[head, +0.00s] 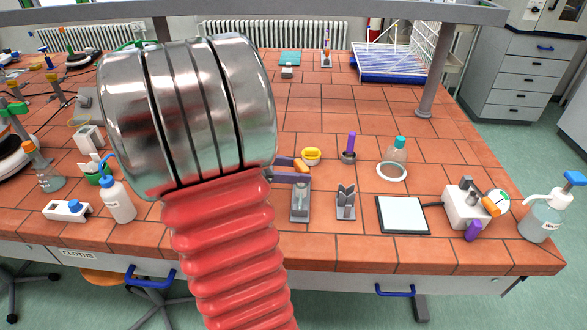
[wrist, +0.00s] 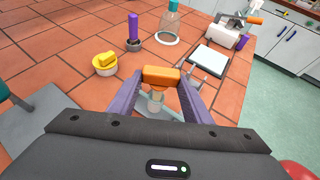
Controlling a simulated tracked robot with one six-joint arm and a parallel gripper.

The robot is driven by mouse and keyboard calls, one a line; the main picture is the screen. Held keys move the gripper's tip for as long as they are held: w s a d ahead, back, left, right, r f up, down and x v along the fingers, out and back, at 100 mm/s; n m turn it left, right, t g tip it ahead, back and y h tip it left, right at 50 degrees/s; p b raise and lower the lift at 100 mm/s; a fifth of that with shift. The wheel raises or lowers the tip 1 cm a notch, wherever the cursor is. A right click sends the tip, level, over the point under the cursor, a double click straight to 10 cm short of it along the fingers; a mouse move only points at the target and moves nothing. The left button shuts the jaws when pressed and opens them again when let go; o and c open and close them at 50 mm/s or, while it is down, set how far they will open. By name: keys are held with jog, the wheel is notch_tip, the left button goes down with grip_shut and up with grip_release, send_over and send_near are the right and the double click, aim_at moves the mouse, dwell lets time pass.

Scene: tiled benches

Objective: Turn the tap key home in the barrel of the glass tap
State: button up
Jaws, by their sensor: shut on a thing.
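The orange tap key (wrist: 162,75) is held between the purple fingers of my gripper (wrist: 164,84), with its flat handle crosswise at the fingertips. Its narrower stem points down to the glass tap barrel (wrist: 155,101), which is partly hidden by the fingers. I cannot tell how deep the stem sits in the barrel. In the head view my gripper (head: 297,169) reaches from behind my arm, around the orange key (head: 302,163). The glass barrel (head: 301,185) is just below, on a grey metal stand (head: 300,209).
A white device (head: 464,207) stands further right.

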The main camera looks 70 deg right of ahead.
jog(key=shift+f, duration=2.05)
dwell(2.0)
jog(key=o, duration=0.6)
jog(key=c, duration=0.5)
jog(key=shift+w+d+m+g+y, duration=0.2)
jog(key=shift+m+g+y, duration=0.45)
jog(key=shift+m+y, duration=0.3)
jog(key=shift+w+d+m+g+y, duration=0.1)
jog(key=shift+d+m+g+y, duration=0.1)
jog(key=shift+m+g+y, duration=0.6)
jog(key=shift+c, duration=0.2)
jog(key=shift+m+y, duration=0.75)
jog(key=shift+m, duration=0.1)
jog(key=shift+d, duration=0.1)
